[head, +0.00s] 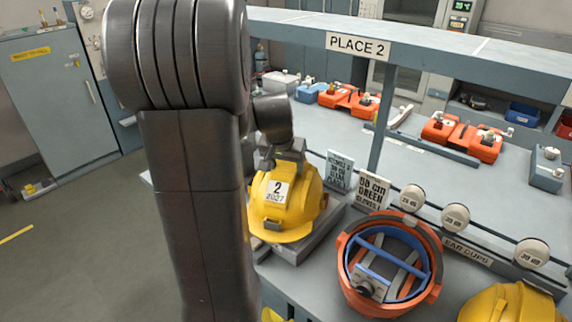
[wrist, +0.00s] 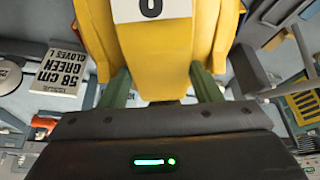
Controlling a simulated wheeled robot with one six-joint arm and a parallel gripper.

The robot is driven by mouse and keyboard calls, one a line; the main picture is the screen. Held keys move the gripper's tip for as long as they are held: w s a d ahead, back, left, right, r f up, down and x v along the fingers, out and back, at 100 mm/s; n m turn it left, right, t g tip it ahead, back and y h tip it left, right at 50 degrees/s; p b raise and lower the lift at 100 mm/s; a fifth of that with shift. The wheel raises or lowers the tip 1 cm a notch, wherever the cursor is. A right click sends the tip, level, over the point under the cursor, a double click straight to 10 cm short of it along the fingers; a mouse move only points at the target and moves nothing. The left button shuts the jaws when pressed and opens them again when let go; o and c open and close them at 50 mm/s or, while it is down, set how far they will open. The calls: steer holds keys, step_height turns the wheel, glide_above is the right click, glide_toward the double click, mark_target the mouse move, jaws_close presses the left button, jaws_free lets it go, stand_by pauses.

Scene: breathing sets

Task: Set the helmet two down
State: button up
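The yellow helmet (head: 284,205) carries a white label reading "2" and "2027". It is over a grey block (head: 297,245) at the counter's near left edge; whether it rests on it or hangs just above is unclear. My gripper (head: 287,152) is at the helmet's top. In the wrist view the green fingers of my gripper (wrist: 162,88) close on both sides of a yellow ridge of the helmet (wrist: 160,50). My arm hides the area left of the helmet.
An orange helmet (head: 350,285) with blue straps lies upturned to the right, and another yellow helmet (head: 515,303) beyond it. Sign cards (head: 373,190) and round ear cups (head: 412,198) stand behind. A "PLACE 2" shelf beam (head: 430,55) crosses above. Orange sets (head: 463,138) lie farther back.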

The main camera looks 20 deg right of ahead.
steer(key=o, duration=0.3)
